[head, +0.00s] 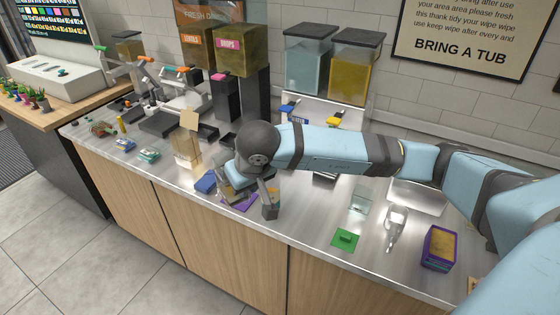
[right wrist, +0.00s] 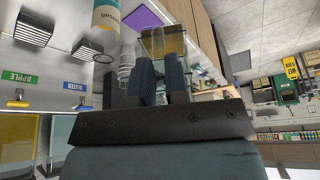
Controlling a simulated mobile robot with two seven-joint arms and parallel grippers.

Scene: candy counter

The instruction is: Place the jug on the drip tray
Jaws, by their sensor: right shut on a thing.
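My right gripper (head: 264,194) reaches in from the right, low over the counter's front edge. The jug also shows beyond the fingers in the right wrist view (right wrist: 163,40). Grilled drip trays show in the right wrist view, one (right wrist: 34,27) below the APPLE label and one (right wrist: 88,52) near the WATER label. In the head view my arm hides most of that area. The jug is apart from both trays. My left gripper is out of view.
A purple mat (head: 240,202) and a blue item (head: 205,183) lie near my right gripper. Two juice dispensers (head: 308,62) stand behind.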

